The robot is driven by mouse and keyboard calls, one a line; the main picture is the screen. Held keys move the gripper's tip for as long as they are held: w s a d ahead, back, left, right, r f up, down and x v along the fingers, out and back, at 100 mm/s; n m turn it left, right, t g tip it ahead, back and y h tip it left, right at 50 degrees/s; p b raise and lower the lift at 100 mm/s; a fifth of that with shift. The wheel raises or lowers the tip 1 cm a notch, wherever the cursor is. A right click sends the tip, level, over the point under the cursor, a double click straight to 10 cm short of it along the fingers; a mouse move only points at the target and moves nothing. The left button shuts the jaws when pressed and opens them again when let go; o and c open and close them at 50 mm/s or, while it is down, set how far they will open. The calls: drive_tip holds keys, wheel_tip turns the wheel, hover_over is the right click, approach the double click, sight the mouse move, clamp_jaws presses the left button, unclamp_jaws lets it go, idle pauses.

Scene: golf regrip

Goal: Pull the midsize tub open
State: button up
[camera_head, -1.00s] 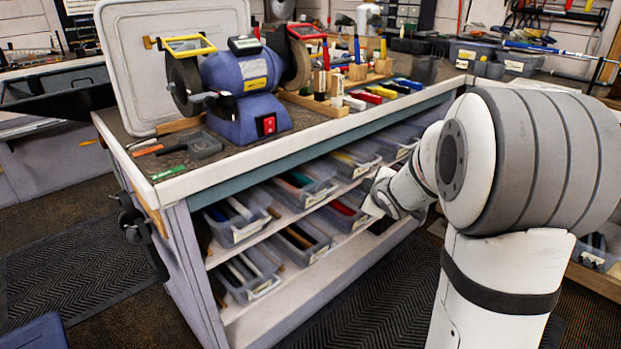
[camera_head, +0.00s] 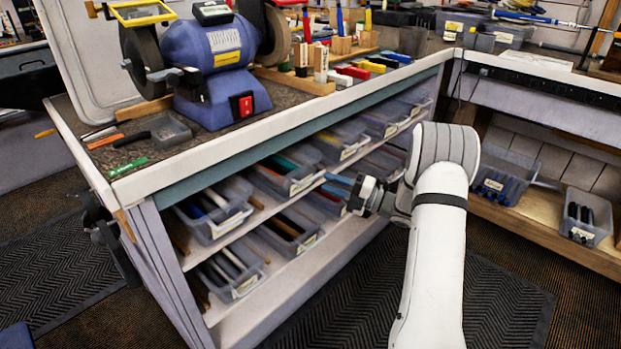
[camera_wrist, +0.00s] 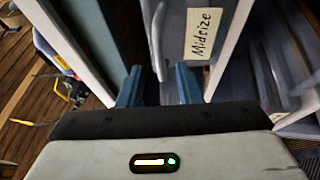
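The midsize tub (camera_wrist: 173,42) is a clear grey plastic bin with a handwritten "Midsize" label (camera_wrist: 201,34). It shows in the wrist view, straight ahead of my gripper (camera_wrist: 158,76), under the bench edge. A pale curved lip (camera_wrist: 157,38) runs along its front. My gripper's two blue fingers are apart, on either side of the line of this lip; I cannot tell whether they touch it. In the head view my gripper (camera_head: 340,184) is in front of the bench shelves. Which tub there is the midsize one cannot be read.
Several similar tubs stand on the upper and lower shelves, such as one with rods (camera_head: 215,213). The teal bench apron (camera_head: 250,152) and the white shelf edge (camera_head: 262,217) are close to my gripper. A dark floor mat (camera_head: 480,300) lies clear in front.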

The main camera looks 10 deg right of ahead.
sight(314, 178)
drive_tip(key=x, duration=0.5)
drive_tip(key=shift+w+a, duration=0.15)
drive_tip(key=shift+a, duration=0.2)
drive_tip(key=shift+c, duration=0.5)
clamp_jaws()
